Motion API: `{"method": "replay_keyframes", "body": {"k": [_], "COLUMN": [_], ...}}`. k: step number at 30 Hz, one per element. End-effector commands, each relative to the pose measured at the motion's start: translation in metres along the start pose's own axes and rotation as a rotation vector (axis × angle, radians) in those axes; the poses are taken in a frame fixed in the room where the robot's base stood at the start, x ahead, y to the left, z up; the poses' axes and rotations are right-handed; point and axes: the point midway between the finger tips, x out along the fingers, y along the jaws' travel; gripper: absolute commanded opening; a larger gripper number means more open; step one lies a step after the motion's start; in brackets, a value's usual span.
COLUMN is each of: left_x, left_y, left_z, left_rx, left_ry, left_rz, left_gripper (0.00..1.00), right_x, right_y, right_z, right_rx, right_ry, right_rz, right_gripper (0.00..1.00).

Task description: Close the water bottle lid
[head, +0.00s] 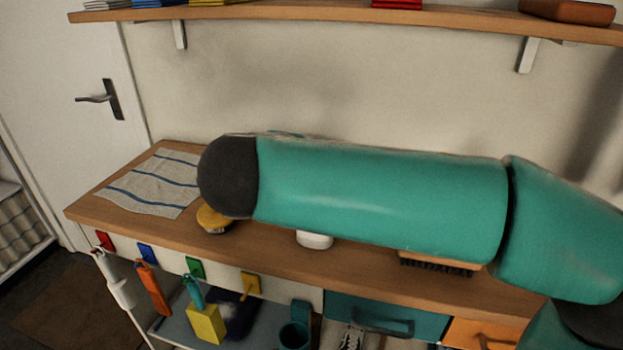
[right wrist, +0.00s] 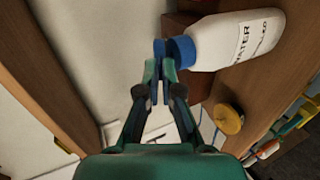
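The water bottle (right wrist: 230,42) is white with dark lettering and shows in the right wrist view, upper right. Its blue cap (right wrist: 182,52) faces my right gripper (right wrist: 159,82). A blue piece that looks like the lid (right wrist: 159,47) sits beside the cap, just past my fingertips. The fingers are drawn together; I cannot tell whether they touch the lid. In the head view my right arm covers most of the counter and the gripper is hidden. A white rounded shape (head: 314,240) below the arm may be the bottle's base. My left gripper is not in view.
On the counter (head: 275,262) are a striped cloth (head: 155,184), a yellow round item (head: 213,219), also in the right wrist view (right wrist: 228,118), and a brush (head: 437,263). Tools hang from coloured hooks along the front edge. A shelf (head: 340,14) runs above.

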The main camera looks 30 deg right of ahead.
Motion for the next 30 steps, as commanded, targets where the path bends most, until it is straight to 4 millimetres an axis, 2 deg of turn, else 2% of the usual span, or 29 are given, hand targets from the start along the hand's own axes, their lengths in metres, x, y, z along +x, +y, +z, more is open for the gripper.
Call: {"method": "replay_keyframes", "body": {"k": [1, 3, 12, 19, 30], "left_x": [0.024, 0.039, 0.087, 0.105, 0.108], "left_y": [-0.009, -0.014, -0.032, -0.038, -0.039], "left_z": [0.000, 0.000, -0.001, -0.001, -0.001], "left_rx": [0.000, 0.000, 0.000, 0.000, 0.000], "left_ry": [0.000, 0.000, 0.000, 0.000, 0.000], "left_rz": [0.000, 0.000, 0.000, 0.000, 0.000], "left_gripper": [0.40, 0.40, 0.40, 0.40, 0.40], "right_x": [0.005, 0.004, 0.005, 0.006, 0.005], "right_y": [-0.017, -0.021, -0.031, -0.033, -0.032], "right_z": [-0.001, -0.001, 0.000, 0.000, 0.000], "right_rx": [-0.002, -0.002, -0.001, -0.003, -0.004], "right_ry": [0.003, 0.003, 0.001, -0.001, -0.002], "right_rz": [0.045, 0.108, 0.327, 0.417, 0.444], "right_gripper": [0.00, 0.00, 0.00, 0.00, 0.00]}}
